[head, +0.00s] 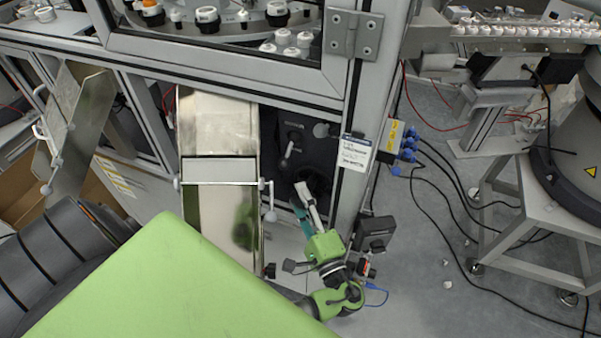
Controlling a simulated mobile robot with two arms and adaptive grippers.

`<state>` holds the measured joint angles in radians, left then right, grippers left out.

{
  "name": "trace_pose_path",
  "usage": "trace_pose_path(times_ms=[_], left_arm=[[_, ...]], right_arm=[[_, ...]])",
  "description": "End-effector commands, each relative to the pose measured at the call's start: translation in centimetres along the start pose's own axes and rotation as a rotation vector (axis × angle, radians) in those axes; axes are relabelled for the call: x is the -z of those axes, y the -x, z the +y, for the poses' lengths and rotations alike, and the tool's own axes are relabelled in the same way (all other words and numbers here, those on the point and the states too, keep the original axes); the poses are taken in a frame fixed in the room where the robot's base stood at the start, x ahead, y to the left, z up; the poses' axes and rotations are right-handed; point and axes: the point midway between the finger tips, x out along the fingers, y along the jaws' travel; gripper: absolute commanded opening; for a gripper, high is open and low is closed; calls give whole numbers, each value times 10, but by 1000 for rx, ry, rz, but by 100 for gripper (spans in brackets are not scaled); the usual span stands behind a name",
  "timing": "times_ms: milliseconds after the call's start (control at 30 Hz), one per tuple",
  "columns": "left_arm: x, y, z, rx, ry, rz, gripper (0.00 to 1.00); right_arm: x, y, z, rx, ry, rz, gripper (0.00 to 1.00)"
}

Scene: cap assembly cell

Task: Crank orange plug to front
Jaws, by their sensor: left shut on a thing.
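A cap with an orange band (150,8) sits on the round carousel (232,30) behind the cabinet window, at the top left. White and black caps stand on the carousel too. My left gripper (304,190), with a green body, reaches up into the dark opening under the window. It is shut at the lower part of a black unit (293,135), apparently on the crank there. The grip point is small and dark, so the crank is mostly hidden. My right gripper is not in view.
A metal chute (218,115) with a crossbar stands just left of the gripper. The cabinet post (350,190), with a label, is close on the right. Blue plugs and black cables (408,150) lie beyond it. Open floor is at lower right.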

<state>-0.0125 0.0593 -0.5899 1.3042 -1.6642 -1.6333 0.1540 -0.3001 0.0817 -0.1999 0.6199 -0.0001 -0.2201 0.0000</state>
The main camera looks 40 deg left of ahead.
Motion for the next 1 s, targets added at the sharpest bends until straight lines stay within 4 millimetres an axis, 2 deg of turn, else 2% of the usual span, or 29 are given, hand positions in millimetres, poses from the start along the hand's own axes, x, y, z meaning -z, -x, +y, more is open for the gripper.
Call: trace_pose_path(times_ms=[33,500,1000], left_arm=[[1,1,6,34,-35,2,23],[1,1,3,348,-349,4,23],[1,1,-1,586,-589,4,23]], right_arm=[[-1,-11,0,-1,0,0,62],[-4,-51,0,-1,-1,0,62],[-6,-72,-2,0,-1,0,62]])
